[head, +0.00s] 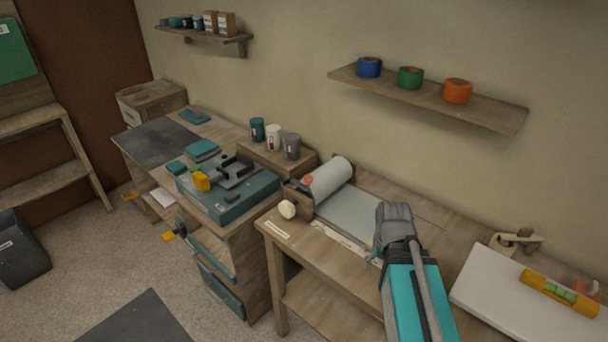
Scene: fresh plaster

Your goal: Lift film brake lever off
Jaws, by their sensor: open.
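The film roll (329,178) is a pale grey cylinder mounted at the left end of the wooden bench. A cream round knob (287,209) sits at the left of its dark bracket, and a small orange-red part (309,181) shows at the roll's near end. I cannot tell clearly which of these belongs to the brake lever. A grey sheet (350,214) lies on the bench to the right of the roll. My gripper (395,214) is open and appears above the bench, right of the roll and apart from it. Its fingers are hard to make out.
A teal machine (228,193) with a yellow part stands on the cabinet at left. Three cups (274,138) stand behind it. A wall shelf (430,97) holds blue, green and orange tape rolls. A white board (500,300) with a yellow tray lies at right.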

